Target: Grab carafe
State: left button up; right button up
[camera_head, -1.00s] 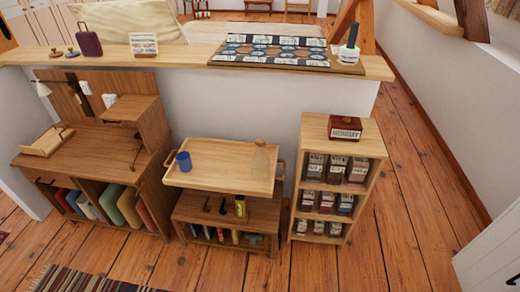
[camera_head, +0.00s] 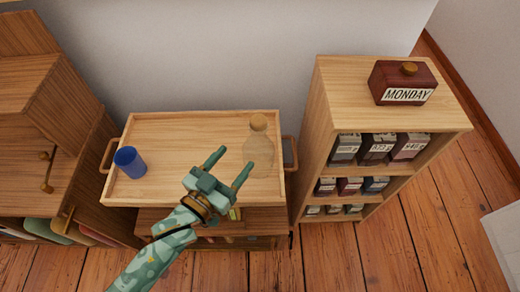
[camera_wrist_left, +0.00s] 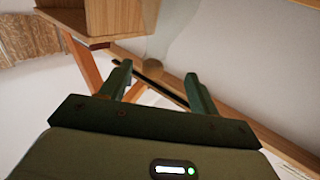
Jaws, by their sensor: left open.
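The carafe (camera_head: 258,152) is clear glass with a tan stopper and stands upright at the right end of the wooden tray (camera_head: 190,119). My left gripper (camera_head: 233,158) is open and empty, over the tray just left of the carafe, with its fingers pointing toward the back right. In the head view its right fingertip is close to the carafe's lower left; I cannot tell whether they touch. In the left wrist view a faint round tan shape, probably the carafe's stopper (camera_wrist_left: 153,69), shows beyond and between the open fingers (camera_wrist_left: 158,84). My right gripper is out of view.
A blue cup (camera_head: 130,163) stands at the tray's left end. To the right is a wooden shelf (camera_head: 333,95) with several labelled boxes and a dark red MONDAY box (camera_head: 403,82) on top. A wooden desk (camera_head: 40,150) is at left; a white wall is behind.

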aim_at(252, 139)
pick_arm(q)
jog(key=x, duration=0.3)
jog(key=b+x, duration=0.1)
jog(key=x, duration=0.1)
jog(key=shift+a+f, duration=0.1)
jog(key=shift+f, duration=0.2)
jog(key=shift+b+x, duration=0.4)
jog(key=shift+x, duration=0.65)
jog(key=shift+w+r, duration=0.1)
jog(key=shift+w, duration=0.1)
jog(key=b+x, duration=0.2)
jog(key=x, duration=0.3)
jog(key=shift+s+d+b, duration=0.3)
jog(key=shift+d+b, duration=0.1)
jog(key=shift+w+r, duration=0.1)
grip_shut()
jog(key=shift+r, duration=0.1)
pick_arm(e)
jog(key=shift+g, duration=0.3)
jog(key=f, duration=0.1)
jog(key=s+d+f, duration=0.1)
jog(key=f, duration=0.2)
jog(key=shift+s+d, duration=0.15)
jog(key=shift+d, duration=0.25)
